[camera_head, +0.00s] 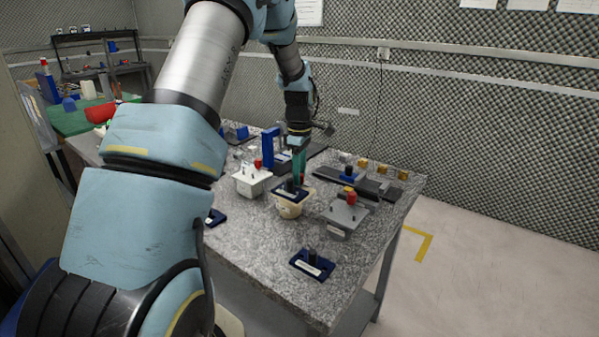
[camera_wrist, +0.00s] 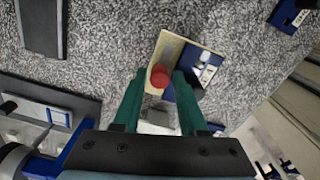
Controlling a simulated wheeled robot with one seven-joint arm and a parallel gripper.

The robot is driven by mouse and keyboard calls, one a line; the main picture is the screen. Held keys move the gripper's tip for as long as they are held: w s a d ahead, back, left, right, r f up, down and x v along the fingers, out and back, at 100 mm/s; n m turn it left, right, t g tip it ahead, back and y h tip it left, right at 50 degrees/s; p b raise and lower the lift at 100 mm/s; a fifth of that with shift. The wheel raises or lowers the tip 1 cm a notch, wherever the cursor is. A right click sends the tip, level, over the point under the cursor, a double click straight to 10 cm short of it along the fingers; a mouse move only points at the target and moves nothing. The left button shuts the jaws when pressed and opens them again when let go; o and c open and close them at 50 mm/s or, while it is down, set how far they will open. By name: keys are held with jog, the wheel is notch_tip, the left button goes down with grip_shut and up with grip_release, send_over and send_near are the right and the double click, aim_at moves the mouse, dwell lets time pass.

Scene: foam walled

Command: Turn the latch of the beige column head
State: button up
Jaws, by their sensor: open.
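The beige column head (camera_head: 291,210) stands on the granite table, with a dark blue plate on top. In the wrist view its beige top (camera_wrist: 173,45) shows with the blue plate and a white label at its right. A red round knob (camera_wrist: 159,76), which looks like the latch, stands on it. My gripper (camera_wrist: 160,82) is open, with green fingers on either side of the knob; I cannot tell whether they touch it. In the head view my gripper (camera_head: 299,165) points down over the beige head and partly hides the knob.
A white column head (camera_head: 250,182) stands close at the left, and a grey one (camera_head: 343,218) at the right, both with red knobs. A dark blue block (camera_head: 312,264) lies near the front edge. A blue upright (camera_head: 268,148) stands behind.

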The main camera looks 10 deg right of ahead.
grip_shut()
jog(key=shift+m, duration=0.4)
jog(key=m, duration=0.4)
jog(key=shift+b, duration=0.4)
jog(key=m, duration=0.4)
jog(key=shift+w, duration=0.1)
jog(key=m, duration=0.5)
jog(key=shift+d+b, duration=0.1)
jog(key=shift+b, duration=0.25)
jog(key=shift+r+m, duration=0.1)
jog(key=shift+m, duration=2.1)
